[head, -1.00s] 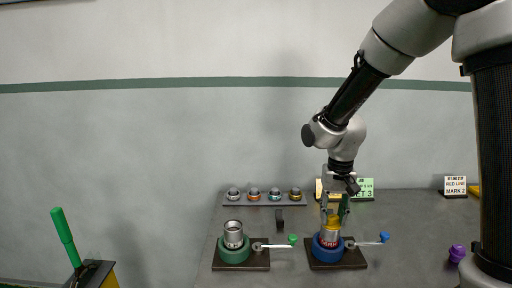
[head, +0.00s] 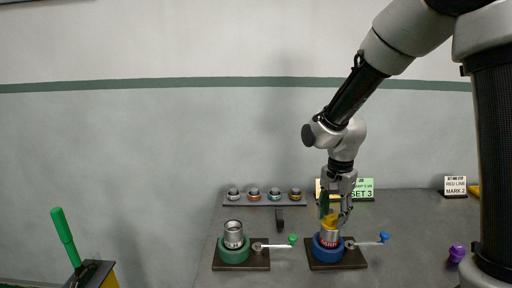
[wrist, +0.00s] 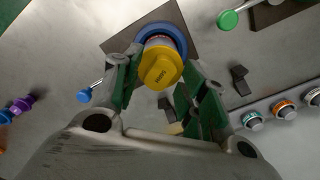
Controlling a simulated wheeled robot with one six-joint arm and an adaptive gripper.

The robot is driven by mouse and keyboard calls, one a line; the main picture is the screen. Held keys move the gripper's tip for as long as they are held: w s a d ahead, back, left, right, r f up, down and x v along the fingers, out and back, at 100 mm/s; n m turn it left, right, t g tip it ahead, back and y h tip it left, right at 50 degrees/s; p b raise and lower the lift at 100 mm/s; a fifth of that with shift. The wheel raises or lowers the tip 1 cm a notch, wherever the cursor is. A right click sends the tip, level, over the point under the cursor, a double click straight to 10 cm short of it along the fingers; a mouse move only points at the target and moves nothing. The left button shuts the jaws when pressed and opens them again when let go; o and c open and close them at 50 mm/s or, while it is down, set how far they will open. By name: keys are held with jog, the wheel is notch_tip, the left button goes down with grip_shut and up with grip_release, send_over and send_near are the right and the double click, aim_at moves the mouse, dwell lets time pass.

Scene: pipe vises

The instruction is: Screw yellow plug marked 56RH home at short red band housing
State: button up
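The yellow plug (wrist: 161,69) has dark marking on its end face, which I cannot read clearly. It sits upright at the mouth of a metal housing with a red band (head: 329,241), held in the blue vise (head: 316,251). It also shows in the head view (head: 330,221). My gripper (wrist: 163,58) is above it, pointing down, with one green-padded finger on either side of the plug. The fingers look spread with a narrow gap at the plug; contact is hard to see. How deep the plug sits is hidden.
A green vise (head: 233,257) holding another metal housing (head: 233,232) stands to the left. A rack (head: 264,205) with several ringed fittings is behind. A small dark block (wrist: 239,80) lies nearby.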

jog(key=n, duration=1)
jog(key=shift+c, duration=0.2)
grip_shut()
jog(key=m, duration=0.7)
jog(key=shift+m, duration=0.4)
